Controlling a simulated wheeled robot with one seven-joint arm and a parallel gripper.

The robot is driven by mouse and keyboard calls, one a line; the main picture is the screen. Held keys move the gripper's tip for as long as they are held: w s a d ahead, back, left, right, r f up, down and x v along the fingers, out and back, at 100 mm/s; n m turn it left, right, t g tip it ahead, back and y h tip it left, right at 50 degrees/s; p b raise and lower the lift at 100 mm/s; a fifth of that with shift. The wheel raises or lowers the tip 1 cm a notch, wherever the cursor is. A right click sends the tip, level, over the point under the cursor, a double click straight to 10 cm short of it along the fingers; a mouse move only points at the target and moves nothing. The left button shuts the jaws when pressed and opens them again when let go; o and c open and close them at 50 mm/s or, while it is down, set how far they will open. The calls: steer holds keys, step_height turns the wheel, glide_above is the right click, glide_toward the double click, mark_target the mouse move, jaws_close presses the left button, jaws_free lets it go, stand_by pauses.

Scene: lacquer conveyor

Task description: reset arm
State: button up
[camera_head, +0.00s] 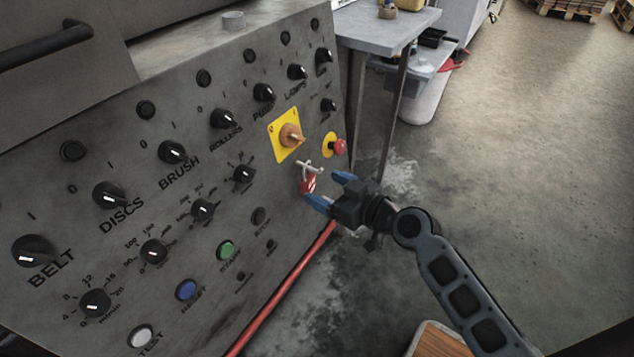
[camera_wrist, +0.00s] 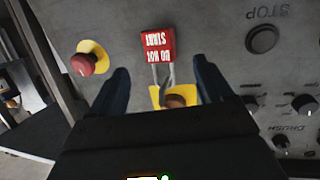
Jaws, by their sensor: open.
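My gripper (camera_head: 331,191) has blue fingers and is open in front of the control panel (camera_head: 130,218). In the head view its fingertips are close to a red tag (camera_head: 309,183) that hangs from a metal shackle (camera_head: 310,167) below the yellow-plated main switch (camera_head: 291,136). In the wrist view the red "DO NOT START" tag (camera_wrist: 158,44) shows beyond and between the open fingers (camera_wrist: 160,82), with nothing held. The wrist view is upside down, and the switch is partly hidden by my gripper's body.
A red emergency stop (camera_head: 338,147) sits right of the switch. Many black knobs, a green START button (camera_head: 225,250) and a blue RESET button (camera_head: 187,290) cover the panel. A red pipe (camera_head: 290,282) runs along its lower edge. A grey table (camera_head: 385,32) stands behind; the floor at right is open.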

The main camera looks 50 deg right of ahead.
steer(key=shift+v, duration=1.3)
steer(key=s+a+g, duration=0.1)
steer(key=s+a, duration=0.8)
steer(key=s, duration=0.3)
steer(key=s+a+r+n+t+y, duration=0.1)
steer(key=s+a+r+y, duration=0.1)
steer(key=s+a+r, duration=0.9)
step_height(320, 180, up, 20)
steer(key=s+p, duration=0.1)
steer(key=p, duration=1.9)
steer(key=shift+d+p, duration=0.15)
steer(key=shift+p, duration=0.15)
steer(key=shift+f, duration=0.15)
